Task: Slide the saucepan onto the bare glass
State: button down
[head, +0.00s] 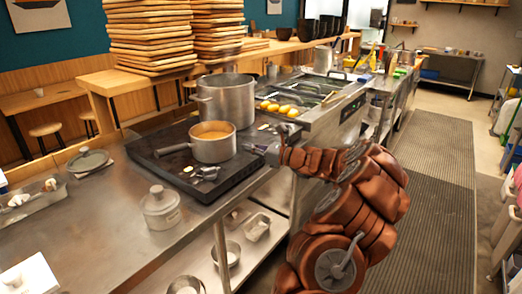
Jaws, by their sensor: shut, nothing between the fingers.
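The steel saucepan (214,151) holds an orange-brown food and stands upright on the dark glass cooktop (157,164). Its handle (173,149) points left. A tall steel stockpot (227,98) stands behind it on the same cooktop. Bare glass shows to the left of the pots and along the front edge. My gripper (255,149) is shut and empty, just right of the saucepan at the cooktop's right side. Whether its tips touch the saucepan wall I cannot tell.
Small metal pieces (205,174) lie on the glass in front of the saucepan. A lidded steel pot (160,208) stands on the counter in front. A topping station with yellow food (280,107) is behind on the right. Stacked wooden boards (150,35) stand at the back.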

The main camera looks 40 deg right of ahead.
aim_at(227, 142)
jog(key=x, duration=0.5)
jog(key=shift+w+a+p, duration=0.15)
jog(key=shift+w+p, duration=0.15)
jog(key=shift+w, duration=0.05)
